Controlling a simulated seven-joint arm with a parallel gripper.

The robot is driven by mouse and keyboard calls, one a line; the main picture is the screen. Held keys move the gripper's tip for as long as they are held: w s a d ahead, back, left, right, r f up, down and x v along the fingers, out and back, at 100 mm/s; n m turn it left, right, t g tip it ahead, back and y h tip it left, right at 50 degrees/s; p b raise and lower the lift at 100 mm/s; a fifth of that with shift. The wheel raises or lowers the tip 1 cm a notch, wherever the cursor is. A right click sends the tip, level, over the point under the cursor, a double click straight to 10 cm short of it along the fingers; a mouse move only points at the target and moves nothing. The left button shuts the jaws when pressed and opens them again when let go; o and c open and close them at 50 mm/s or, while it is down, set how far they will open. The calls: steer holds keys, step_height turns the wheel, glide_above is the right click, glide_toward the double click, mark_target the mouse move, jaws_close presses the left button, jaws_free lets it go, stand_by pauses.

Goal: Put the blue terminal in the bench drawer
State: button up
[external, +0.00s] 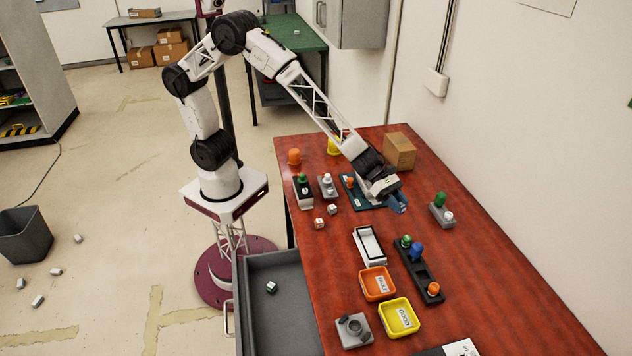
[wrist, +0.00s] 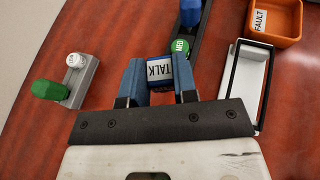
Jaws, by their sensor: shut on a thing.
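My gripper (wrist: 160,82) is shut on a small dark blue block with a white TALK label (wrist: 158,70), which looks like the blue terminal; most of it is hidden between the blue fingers. In the external view my gripper (external: 397,203) is over the table by the dark blue mat, and the held block cannot be told from the fingers. The grey bench drawer (external: 262,265) stands open at the table's left side, with a small white and green cube (external: 271,287) inside.
A black rack (external: 418,272) holds green, blue and orange pieces. A white tray (external: 369,245), orange FAULT bin (external: 377,284), yellow bin (external: 400,318) and grey socket block (external: 354,331) stand nearby. A grey holder (external: 441,214) and cardboard box (external: 399,151) are towards the wall.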

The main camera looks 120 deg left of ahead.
steer(key=shift+d, duration=0.1)
stand_by(0.3)
glide_above(391, 229)
steer(key=shift+w+d+f, duration=0.1)
steer(key=shift+w+f, duration=0.05)
steer(key=shift+f, duration=1.4)
steer(key=shift+w+d+f, duration=0.1)
steer(key=shift+w+f, duration=0.05)
steer(key=shift+f, duration=1.4)
steer(key=shift+f, duration=1.85)
steer(key=shift+f, duration=0.2)
steer(key=o, duration=0.9)
steer(key=shift+r, duration=0.2)
steer(key=shift+s+a+r, duration=0.15)
steer(key=shift+s, duration=0.15)
steer(key=shift+v, duration=5.6)
